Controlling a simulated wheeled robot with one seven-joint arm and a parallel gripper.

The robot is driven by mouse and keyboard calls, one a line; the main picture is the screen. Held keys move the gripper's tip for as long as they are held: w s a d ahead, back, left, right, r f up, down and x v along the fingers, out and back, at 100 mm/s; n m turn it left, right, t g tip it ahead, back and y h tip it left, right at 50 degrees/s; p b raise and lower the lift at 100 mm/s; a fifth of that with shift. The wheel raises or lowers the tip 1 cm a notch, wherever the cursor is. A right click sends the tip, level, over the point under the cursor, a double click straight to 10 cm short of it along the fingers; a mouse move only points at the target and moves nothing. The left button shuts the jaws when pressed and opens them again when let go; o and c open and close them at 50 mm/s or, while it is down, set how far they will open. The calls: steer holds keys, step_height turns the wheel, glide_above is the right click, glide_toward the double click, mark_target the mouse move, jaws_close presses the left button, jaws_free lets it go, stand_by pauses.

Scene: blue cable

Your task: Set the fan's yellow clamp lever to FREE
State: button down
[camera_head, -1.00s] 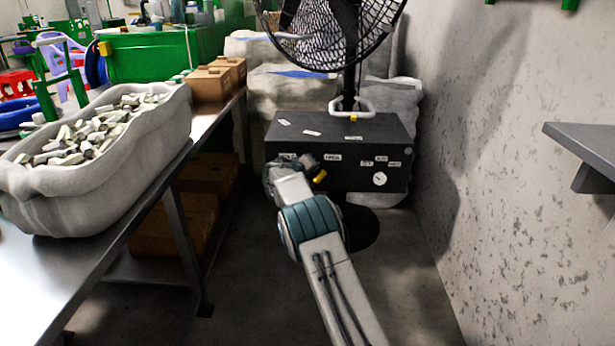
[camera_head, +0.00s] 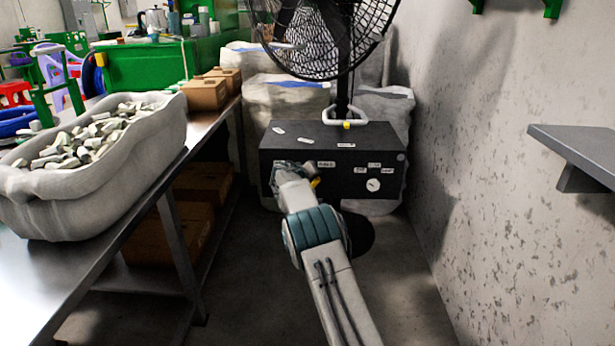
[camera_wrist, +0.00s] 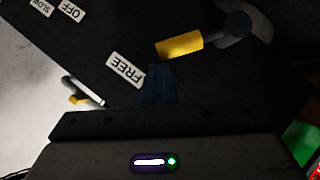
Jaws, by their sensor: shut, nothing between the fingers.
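The fan's black base box (camera_head: 385,160) stands on the floor. Its yellow clamp lever (camera_head: 315,183) shows on the front face beside my arm's end. In the wrist view the lever (camera_wrist: 180,46) runs from a dark round pivot (camera_wrist: 237,28), its free end pointing roughly toward the white FREE label (camera_wrist: 126,70). My gripper (camera_wrist: 158,75) is shut and empty, its dark fingertips just beside the lever's free end and the label. I cannot tell whether they touch the lever. In the head view the fingers are hidden behind my wrist.
The caged fan (camera_head: 320,35) rises above the box, with a white handle (camera_head: 345,113) at its pole. A metal bench (camera_head: 200,130) with a bin of pale pieces (camera_head: 75,195) is on the left. A wall (camera_head: 480,150) and grey shelf (camera_head: 575,150) are on the right.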

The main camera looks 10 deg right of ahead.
steer(key=w+p+v, duration=0.1)
steer(key=v, duration=0.5)
steer(key=w+a+r+p+v, duration=0.1)
steer(key=v, duration=0.6)
steer(key=shift+a+r+p, duration=0.2)
steer(key=shift+a+p, duration=0.1)
steer(key=s+d+r+m+g+y+p, duration=0.1)
steer(key=s+d+r+g+p, duration=0.1)
steer(key=s+d+r+p, duration=0.4)
steer(key=s+d+r+m+g+p, duration=0.1)
steer(key=s+r+p, duration=0.4)
steer(key=s+r, duration=0.3)
steer(key=s+d+r+m+g+y+p, duration=0.1)
steer(key=s+d+r+g+p, duration=0.1)
steer(key=s+d+r+p, duration=0.35)
steer(key=s+a+r+g+y+p, duration=0.1)
steer(key=s+r+p, duration=0.4)
steer(key=s, duration=0.6)
steer(key=s+a+r+g+y+p, duration=0.1)
steer(key=s+a+r+y+p, duration=0.1)
steer(key=s+r+p, duration=0.4)
steer(key=s+a+r+g+y+p, duration=0.1)
steer(key=s+r+p, duration=0.5)
steer(key=s, duration=1)
steer(key=shift+s+a+y+p, duration=0.3)
steer(key=shift+a+y+p, duration=0.4)
steer(key=shift+p, duration=0.3)
